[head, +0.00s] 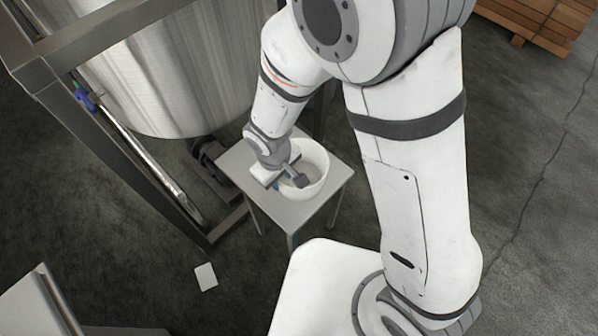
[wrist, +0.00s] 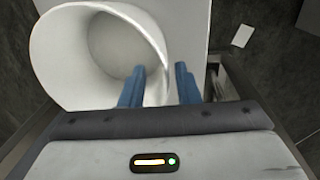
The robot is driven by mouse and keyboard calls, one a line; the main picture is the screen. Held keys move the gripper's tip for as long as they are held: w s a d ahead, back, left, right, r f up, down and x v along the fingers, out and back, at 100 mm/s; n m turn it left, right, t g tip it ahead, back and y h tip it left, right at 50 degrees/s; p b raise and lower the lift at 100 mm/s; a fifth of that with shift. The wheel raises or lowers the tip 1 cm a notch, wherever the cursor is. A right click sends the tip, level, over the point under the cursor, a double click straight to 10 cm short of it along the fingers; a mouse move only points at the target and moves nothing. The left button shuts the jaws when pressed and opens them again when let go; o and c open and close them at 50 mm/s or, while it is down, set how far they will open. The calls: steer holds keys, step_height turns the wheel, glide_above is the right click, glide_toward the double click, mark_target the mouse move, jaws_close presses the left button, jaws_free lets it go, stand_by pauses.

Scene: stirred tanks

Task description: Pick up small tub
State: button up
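The small tub (head: 316,170) is a white, round, open container standing upright on a small grey table. In the wrist view the tub (wrist: 48,55) fills the upper left, with its open mouth and pale inside showing. My gripper (wrist: 161,72) is at the tub's near right wall, with blue fingers standing apart. One finger reaches inside the mouth and the other is outside the wall, with the rim between them. The fingers do not look closed on the wall. In the head view my gripper (head: 285,180) is over the tub's left side and partly hides it.
The small table (head: 325,203) has some bare top around the tub. A large steel tank (head: 170,70) in a metal frame (head: 110,140) stands close on the left. A white card (head: 206,277) lies on the floor. Wooden pallets (head: 545,20) are at the upper right, with open floor below.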

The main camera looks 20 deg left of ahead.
mark_target(283, 193)
step_height(283, 193, down, 6)
steer(key=shift+w+a+r+b, duration=0.1)
steer(key=shift+r+b, duration=0.1)
steer(key=shift+b, duration=0.75)
jaws_close()
